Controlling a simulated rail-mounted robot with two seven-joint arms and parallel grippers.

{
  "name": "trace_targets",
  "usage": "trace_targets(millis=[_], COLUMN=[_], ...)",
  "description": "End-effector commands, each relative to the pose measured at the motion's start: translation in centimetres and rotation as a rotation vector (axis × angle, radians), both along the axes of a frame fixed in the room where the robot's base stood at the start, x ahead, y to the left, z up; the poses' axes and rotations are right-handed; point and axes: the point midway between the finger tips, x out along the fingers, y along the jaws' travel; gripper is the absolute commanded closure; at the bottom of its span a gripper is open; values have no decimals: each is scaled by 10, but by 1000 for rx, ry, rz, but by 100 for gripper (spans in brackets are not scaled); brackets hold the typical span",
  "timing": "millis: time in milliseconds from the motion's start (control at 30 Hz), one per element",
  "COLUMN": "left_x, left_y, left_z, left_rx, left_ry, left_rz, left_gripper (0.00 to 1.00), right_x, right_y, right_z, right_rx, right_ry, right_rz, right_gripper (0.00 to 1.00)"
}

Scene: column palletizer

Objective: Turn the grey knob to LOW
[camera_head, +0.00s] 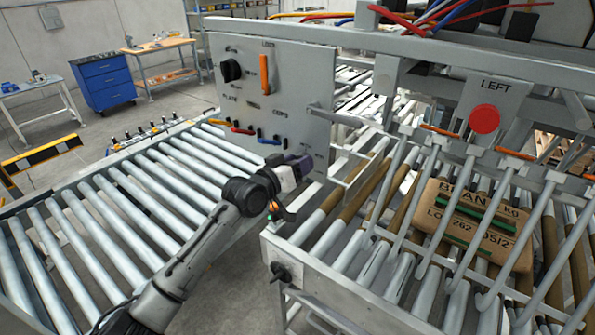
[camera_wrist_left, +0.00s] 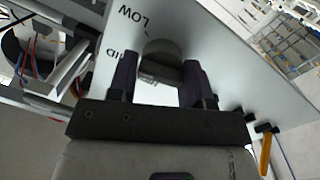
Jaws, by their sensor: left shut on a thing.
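The grey knob (camera_wrist_left: 163,52) sits on the pale control panel (camera_head: 290,70), between the two dark fingers of my left gripper (camera_wrist_left: 160,62) in the left wrist view. The fingers are shut on its sides. The label LOW is printed beside the knob, with another label, partly hidden, lower on the panel. The knob's pointer direction cannot be told. In the head view my left gripper (camera_head: 304,166) is at the panel's lower right corner and hides the knob. My right gripper is not in view.
The panel also carries a black knob (camera_head: 231,70), an orange handle (camera_head: 264,74) and several small coloured levers. A red button (camera_head: 484,119) marked LEFT is at the right. A brown sack (camera_head: 465,225) lies on the right rollers behind grey bars.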

Motion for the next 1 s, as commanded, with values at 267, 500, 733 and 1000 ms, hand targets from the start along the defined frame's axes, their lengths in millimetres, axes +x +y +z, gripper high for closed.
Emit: trace_targets(millis=[267, 500, 733, 1000], left_x=[1, 1, 1, 0], left_y=[2, 2, 2, 2], left_z=[-4, -2, -2, -2], left_rx=[217, 374, 480, 546], left_ry=[-149, -261, -339, -386], left_rz=[5, 5, 5, 5], left_gripper=[78, 78, 78, 78], right_x=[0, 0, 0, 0], right_y=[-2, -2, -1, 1], right_z=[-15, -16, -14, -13], right_rx=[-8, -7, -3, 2], right_ry=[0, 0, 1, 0], right_rz=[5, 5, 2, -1], right_gripper=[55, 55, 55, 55])
